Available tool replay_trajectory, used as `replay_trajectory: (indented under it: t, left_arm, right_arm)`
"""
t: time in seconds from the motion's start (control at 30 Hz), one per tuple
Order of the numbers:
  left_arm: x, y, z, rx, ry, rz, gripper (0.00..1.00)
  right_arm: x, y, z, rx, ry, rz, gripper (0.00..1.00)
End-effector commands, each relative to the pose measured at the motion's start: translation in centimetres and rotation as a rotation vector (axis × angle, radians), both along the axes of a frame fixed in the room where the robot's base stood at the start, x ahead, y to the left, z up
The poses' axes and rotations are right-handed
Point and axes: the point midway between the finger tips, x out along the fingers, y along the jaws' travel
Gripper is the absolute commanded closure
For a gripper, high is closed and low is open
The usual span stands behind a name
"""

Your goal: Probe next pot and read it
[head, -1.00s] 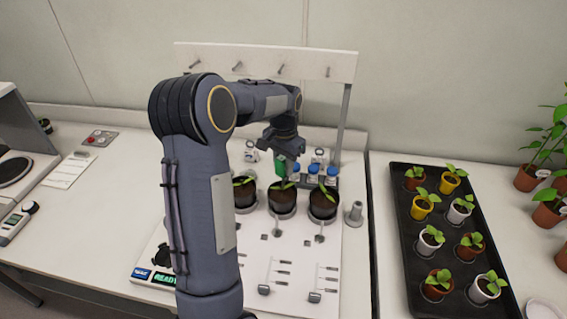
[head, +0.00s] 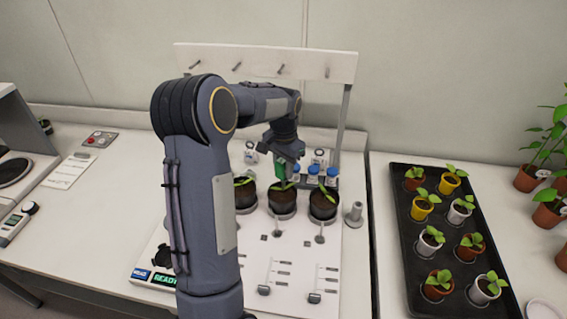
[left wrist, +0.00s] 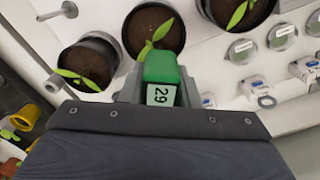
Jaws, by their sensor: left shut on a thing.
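Three dark pots with seedlings stand in a row on a white board: a left pot (head: 244,196), a middle pot (head: 283,204) and a right pot (head: 323,208). My left gripper (head: 285,163) is above and just behind the middle pot. It is shut on a green probe handle (left wrist: 161,68) with a numbered white label; in the head view the handle (head: 280,171) is partly hidden. In the left wrist view it overlaps the near edge of the middle pot (left wrist: 153,28). The probe's tip is hidden, so I cannot tell whether it touches soil. A display (head: 164,278) shows READY. My right gripper is not in view.
A peg rack (head: 262,60) rises at the back. A black tray (head: 408,262) of small potted seedlings lies on the right bench.

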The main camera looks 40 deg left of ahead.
Motion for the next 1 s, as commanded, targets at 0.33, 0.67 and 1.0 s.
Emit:
replay_trajectory:
  t: [0.33, 0.67, 1.0]
  left_arm:
    - [0.0, 0.0, -1.8, 0.000, -0.001, 0.000, 0.50]
    - [0.0, 0.0, -1.7, 0.000, 0.000, 0.000, 0.46]
    - [-0.1, -0.5, 1.7, 0.001, -0.002, -0.001, 0.46]
  right_arm:
    - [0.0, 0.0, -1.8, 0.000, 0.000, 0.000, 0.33]
    - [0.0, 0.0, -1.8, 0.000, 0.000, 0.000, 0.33]
    - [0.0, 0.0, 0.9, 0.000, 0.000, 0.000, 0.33]
